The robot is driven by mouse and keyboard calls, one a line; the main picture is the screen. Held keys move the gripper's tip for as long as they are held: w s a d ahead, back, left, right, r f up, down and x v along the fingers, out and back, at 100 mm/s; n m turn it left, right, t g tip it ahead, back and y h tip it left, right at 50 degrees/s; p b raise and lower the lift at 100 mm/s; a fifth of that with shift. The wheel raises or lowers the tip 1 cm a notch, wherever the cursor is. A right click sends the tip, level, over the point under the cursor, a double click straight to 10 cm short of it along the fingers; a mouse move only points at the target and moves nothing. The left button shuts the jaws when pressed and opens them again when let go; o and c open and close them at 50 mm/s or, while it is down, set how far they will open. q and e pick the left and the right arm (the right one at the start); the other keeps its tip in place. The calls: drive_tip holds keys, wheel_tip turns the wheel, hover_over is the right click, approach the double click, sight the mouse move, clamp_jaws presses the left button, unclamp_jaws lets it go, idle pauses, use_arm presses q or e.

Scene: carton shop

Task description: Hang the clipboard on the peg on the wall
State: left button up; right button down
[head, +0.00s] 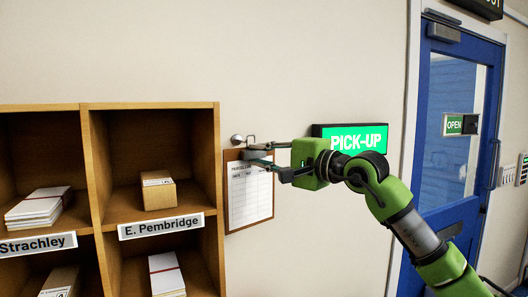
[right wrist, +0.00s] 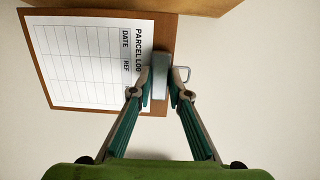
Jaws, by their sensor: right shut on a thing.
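The clipboard (head: 234,205) is a brown board with a white parcel log sheet. It hangs upright from my right gripper (head: 256,153), close to the wall beside the shelf unit. The right gripper is shut on its top end, at the grey metal clip. A round silver peg knob (head: 237,140) shows just left of the wire loop in the head view. Whether loop and peg touch cannot be told. My left gripper is out of view.
A wooden pigeonhole unit (head: 150,105) with parcels and envelopes stands close on the left of the clipboard. A lit green pick-up sign (head: 357,138) is on the wall behind my right arm. A blue door (head: 428,175) is at the right. The wall above is bare.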

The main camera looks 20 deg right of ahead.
drive_tip(key=shift+w+a+r+p, duration=0.1)
drive_tip(key=shift+w+p, duration=0.25)
drive_tip(key=shift+w, duration=0.15)
drive_tip(key=shift+w+a+p, duration=0.2)
drive_tip(key=shift+w+p, duration=0.45)
drive_tip(key=shift+w, duration=0.25)
drive_tip(key=shift+w+a+p, duration=0.15)
drive_tip(key=shift+w+p, duration=0.45)
drive_tip(key=shift+w, duration=0.25)
drive_tip(key=shift+w+a+f+b, duration=0.1)
drive_tip(key=shift+w+f+b, duration=0.2)
drive_tip(key=shift+w+f, duration=0.4)
drive_tip(key=shift+s, duration=0.1)
